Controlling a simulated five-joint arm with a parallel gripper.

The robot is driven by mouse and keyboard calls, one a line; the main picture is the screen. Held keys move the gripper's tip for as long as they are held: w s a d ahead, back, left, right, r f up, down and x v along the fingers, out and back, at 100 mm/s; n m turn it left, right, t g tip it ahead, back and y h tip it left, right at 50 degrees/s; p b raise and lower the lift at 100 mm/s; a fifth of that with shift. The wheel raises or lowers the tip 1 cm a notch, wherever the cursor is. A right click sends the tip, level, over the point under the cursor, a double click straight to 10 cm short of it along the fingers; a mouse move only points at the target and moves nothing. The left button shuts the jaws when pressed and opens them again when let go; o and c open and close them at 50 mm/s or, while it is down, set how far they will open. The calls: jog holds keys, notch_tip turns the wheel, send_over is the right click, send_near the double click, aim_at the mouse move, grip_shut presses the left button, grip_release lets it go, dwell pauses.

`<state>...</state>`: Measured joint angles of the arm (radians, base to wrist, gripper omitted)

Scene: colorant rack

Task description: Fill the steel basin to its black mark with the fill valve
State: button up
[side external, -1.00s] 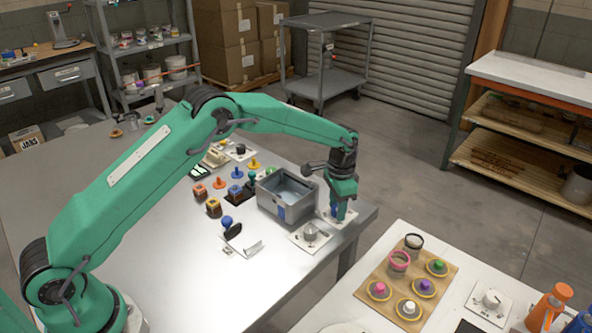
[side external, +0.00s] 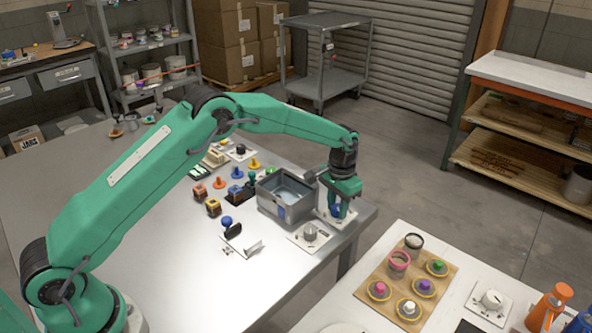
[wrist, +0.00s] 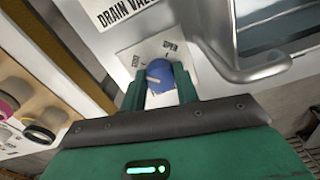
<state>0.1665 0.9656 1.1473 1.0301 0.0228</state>
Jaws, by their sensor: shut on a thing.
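The steel basin (side external: 294,212) stands on the grey bench, with bluish water in it; its black mark cannot be made out. A blue valve knob (wrist: 160,75) sits on a white plate (wrist: 127,60) to the right of the basin in the side view. The plate reads OPEN at its upper right; a smaller word at its left is hard to read. A pale line shows on the knob's left side. My gripper (side external: 338,208) points down, its fingers shut on the knob, one on each side. A DRAIN VALVE label (wrist: 122,12), partly cut off, lies beyond the plate.
A grey knob (side external: 310,232) on another white plate is in front of the basin. Blocks and coloured stamps (side external: 236,191) stand left of the basin. The bench edge is close to the right of my gripper. A white table (side external: 330,305) holds a board with coloured pots.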

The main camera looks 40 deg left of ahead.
aim_at(337, 207)
jog(key=o, duration=1)
jog(key=shift+c, duration=0.2)
notch_tip(337, 207, up, 7)
jog(key=shift+r, duration=0.5)
